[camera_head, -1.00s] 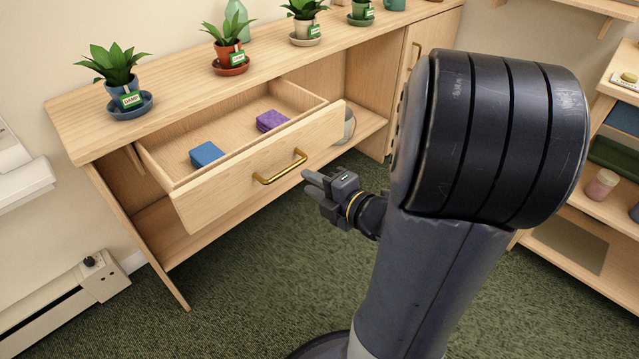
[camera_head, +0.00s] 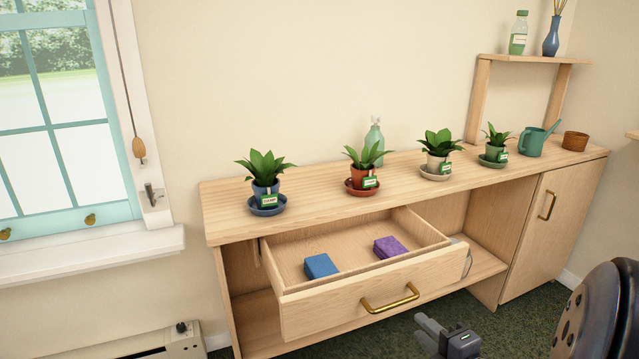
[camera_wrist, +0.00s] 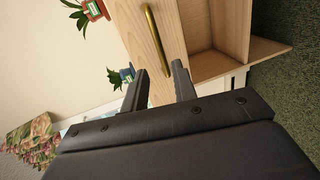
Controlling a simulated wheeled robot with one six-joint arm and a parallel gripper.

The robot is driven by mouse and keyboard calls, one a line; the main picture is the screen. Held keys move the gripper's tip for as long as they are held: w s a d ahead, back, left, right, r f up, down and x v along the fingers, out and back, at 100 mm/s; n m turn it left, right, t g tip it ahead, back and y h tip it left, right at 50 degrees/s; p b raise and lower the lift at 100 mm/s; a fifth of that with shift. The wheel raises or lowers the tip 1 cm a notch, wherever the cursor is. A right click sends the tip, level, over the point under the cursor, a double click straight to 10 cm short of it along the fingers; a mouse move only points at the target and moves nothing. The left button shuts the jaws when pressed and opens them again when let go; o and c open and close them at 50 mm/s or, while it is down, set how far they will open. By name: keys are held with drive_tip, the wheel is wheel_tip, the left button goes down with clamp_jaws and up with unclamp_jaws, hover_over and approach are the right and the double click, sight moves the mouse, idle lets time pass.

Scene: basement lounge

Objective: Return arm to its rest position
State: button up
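My gripper (camera_head: 432,332) is low in the head view, in front of the open drawer and below its brass handle (camera_head: 390,298). In the wrist view its two fingers (camera_wrist: 160,85) stand apart with nothing between them, and the handle (camera_wrist: 157,42) lies beyond them, apart from the fingertips. Part of my dark arm shows at the lower right of the head view; the rest is out of frame.
Several potted plants, a green watering can (camera_head: 538,142) and a brown pot (camera_head: 575,141) stand on the cabinet top (camera_head: 330,212). Green carpet lies in front.

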sight(397, 306)
drive_tip(key=b+x, duration=0.2)
drive_tip(key=x, duration=0.8)
drive_tip(key=shift+w+a, duration=0.1)
drive_tip(key=shift+w, duration=0.1)
